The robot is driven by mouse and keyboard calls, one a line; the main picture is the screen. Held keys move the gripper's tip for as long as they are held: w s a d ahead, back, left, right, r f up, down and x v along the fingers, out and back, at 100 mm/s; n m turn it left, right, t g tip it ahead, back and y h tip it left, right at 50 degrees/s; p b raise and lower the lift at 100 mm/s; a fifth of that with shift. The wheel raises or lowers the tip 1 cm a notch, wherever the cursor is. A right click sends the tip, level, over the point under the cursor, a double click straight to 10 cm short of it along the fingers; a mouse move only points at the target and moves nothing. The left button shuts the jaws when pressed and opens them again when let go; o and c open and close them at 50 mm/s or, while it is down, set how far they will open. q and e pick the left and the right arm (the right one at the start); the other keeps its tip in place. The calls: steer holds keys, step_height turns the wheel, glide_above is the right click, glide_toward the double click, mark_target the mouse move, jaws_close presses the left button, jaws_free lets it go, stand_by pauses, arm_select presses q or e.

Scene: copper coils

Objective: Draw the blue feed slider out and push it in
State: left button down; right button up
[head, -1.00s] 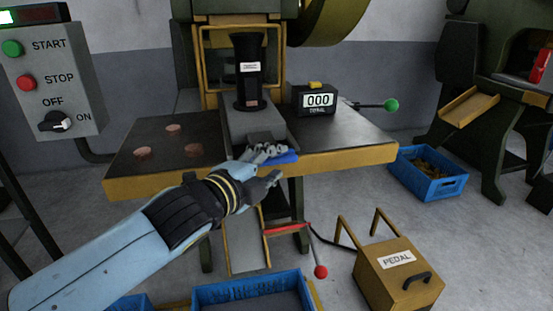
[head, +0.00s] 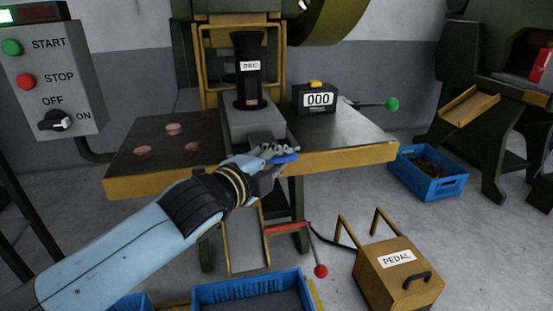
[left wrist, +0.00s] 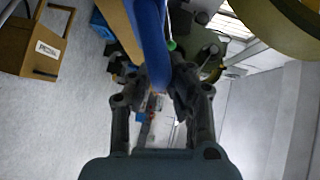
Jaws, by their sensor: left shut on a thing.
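The blue feed slider (head: 284,159) shows at the front edge of the press table, below the grey block (head: 258,124) under the black stack tube (head: 249,72). My left gripper (head: 274,156) is shut on the slider's blue end, and its fingers hide part of it. In the left wrist view the blue slider (left wrist: 150,40) runs down between the two fingers (left wrist: 158,82). My right gripper is not in view.
Copper discs (head: 173,129) lie on the table's left side. A red-knobbed lever (head: 320,271), pedal box (head: 399,272) and blue crate (head: 250,290) are below.

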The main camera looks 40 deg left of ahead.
mark_target(267, 141)
arm_select(q)
steer(key=shift+f, duration=0.15)
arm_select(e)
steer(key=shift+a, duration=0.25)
arm_select(q)
steer(key=shift+w+a, duration=0.2)
steer(key=shift+a, duration=0.05)
steer(key=w+a, duration=0.2)
steer(key=w+a+p, duration=0.1)
steer(key=w+a, duration=0.1)
steer(key=a, duration=0.1)
steer(key=shift+w+a, duration=0.15)
steer(key=shift+w, duration=0.05)
steer(key=shift+w+a, duration=0.25)
steer(key=shift+a, duration=0.05)
steer(key=c, duration=1.7)
jaws_free()
steer(key=shift+c, duration=0.2)
steer(key=o, duration=0.4)
steer(key=shift+w+a, duration=0.1)
steer(key=shift+o, duration=0.3)
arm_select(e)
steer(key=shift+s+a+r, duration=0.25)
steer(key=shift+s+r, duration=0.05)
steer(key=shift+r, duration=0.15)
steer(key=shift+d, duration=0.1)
